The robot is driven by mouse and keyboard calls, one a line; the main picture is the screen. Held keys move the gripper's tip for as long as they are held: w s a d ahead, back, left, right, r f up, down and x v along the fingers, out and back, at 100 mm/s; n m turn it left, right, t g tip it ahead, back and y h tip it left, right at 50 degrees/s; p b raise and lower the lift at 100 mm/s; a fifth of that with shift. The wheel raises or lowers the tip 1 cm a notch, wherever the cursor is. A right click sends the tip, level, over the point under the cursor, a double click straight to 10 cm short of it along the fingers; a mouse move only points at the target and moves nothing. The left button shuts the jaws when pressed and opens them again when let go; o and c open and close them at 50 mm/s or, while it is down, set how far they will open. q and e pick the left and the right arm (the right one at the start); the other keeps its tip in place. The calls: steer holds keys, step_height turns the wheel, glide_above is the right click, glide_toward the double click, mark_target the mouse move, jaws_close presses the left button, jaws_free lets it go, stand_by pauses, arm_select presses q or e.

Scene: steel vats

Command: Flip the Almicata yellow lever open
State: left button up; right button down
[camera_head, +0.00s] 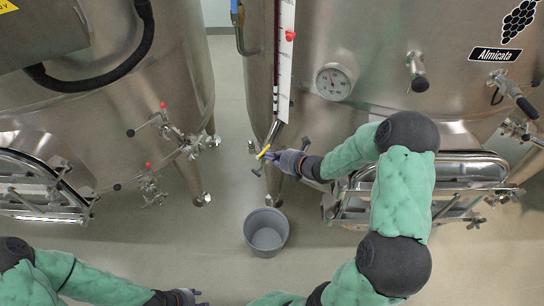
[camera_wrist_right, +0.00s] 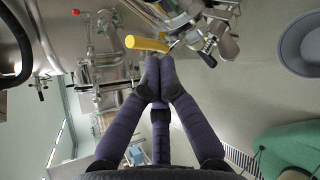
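The yellow lever (camera_head: 263,152) is on a valve low at the front left of the steel vat (camera_head: 300,60) labelled Almicata. In the right wrist view the yellow lever (camera_wrist_right: 146,43) lies just beyond my fingertips, pointing left from its valve. My right gripper (camera_head: 285,160) is right beside the lever in the head view. Its purple fingers (camera_wrist_right: 160,65) are drawn together at the tips, with nothing visible between them. I cannot tell whether they touch the lever. My left gripper (camera_head: 190,297) is at the bottom edge, far from the lever; its fingers are partly cut off.
A grey bucket (camera_head: 266,232) stands on the floor below the valve; it also shows in the right wrist view (camera_wrist_right: 305,45). Another steel vat (camera_head: 110,100) with red-tipped valves (camera_head: 163,106) stands at the left. A hatch (camera_head: 455,180) juts out behind my right arm. Floor around the bucket is clear.

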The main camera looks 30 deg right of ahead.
mark_target(267, 147)
steer(key=shift+w+d+r+n+g+p, duration=0.1)
steer(key=shift+w+r+n+g+p, duration=0.35)
steer(key=shift+p, duration=0.75)
steer(key=shift+r+g, duration=0.15)
steer(key=shift+g, duration=0.1)
steer(key=shift+w+d+b, duration=0.15)
steer(key=shift+w+b, duration=0.15)
steer(key=shift+w, duration=0.05)
steer(key=shift+w+r+b, duration=0.2)
steer(key=shift+w+b, duration=0.15)
steer(key=shift+b, duration=0.05)
steer(key=shift+w+r, duration=0.1)
steer(key=shift+r, duration=0.2)
